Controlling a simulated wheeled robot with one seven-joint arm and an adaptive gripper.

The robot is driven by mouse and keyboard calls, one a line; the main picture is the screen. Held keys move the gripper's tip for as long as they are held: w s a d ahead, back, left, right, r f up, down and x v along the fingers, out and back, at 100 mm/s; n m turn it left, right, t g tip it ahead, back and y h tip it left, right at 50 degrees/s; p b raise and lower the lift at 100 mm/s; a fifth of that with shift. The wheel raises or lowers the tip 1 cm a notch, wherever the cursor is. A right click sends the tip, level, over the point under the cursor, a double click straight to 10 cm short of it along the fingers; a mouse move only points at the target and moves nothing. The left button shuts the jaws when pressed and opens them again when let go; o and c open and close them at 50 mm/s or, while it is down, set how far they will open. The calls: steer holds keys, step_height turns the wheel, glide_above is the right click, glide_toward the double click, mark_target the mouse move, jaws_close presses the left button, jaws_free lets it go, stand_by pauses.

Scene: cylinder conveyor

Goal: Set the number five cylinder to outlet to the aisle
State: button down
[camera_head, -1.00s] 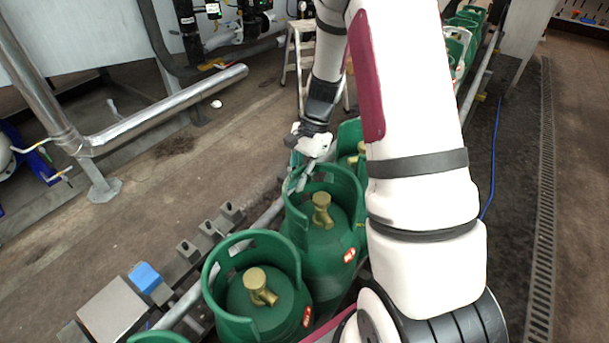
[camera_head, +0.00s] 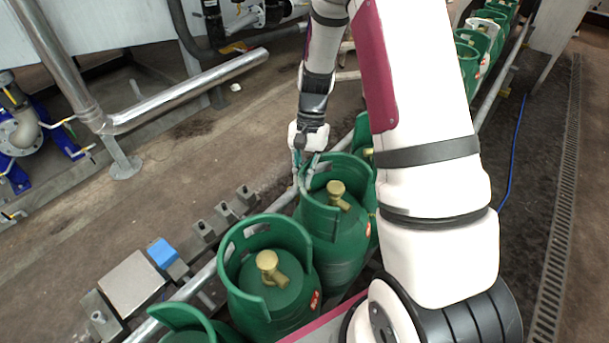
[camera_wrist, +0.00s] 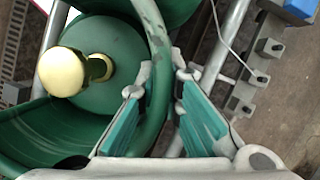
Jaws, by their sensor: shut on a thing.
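A green gas cylinder (camera_head: 325,231) with a brass valve stands upright in a row of similar ones. My gripper (camera_head: 303,182) is shut on the left side of its open collar. In the wrist view, the two teal-padded fingers (camera_wrist: 168,85) lie on either side of the curved collar wall (camera_wrist: 154,60), with the brass valve (camera_wrist: 62,72) to the left. The collar opening in the head view faces roughly toward the lower right. Its small red label is partly hidden by my arm, and I cannot read a number on it.
Another green cylinder (camera_head: 262,300) stands close in front, and more line the conveyor behind. A metal rail (camera_head: 190,288) and brackets with a blue box (camera_head: 162,252) run along the left. A drain grate (camera_head: 560,215) lies in the floor at right.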

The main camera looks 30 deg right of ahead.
steer(key=c, duration=1.7)
jaws_free()
steer(key=shift+r, duration=0.1)
steer(key=shift+v, duration=5.9)
steer(key=shift+w, duration=0.1)
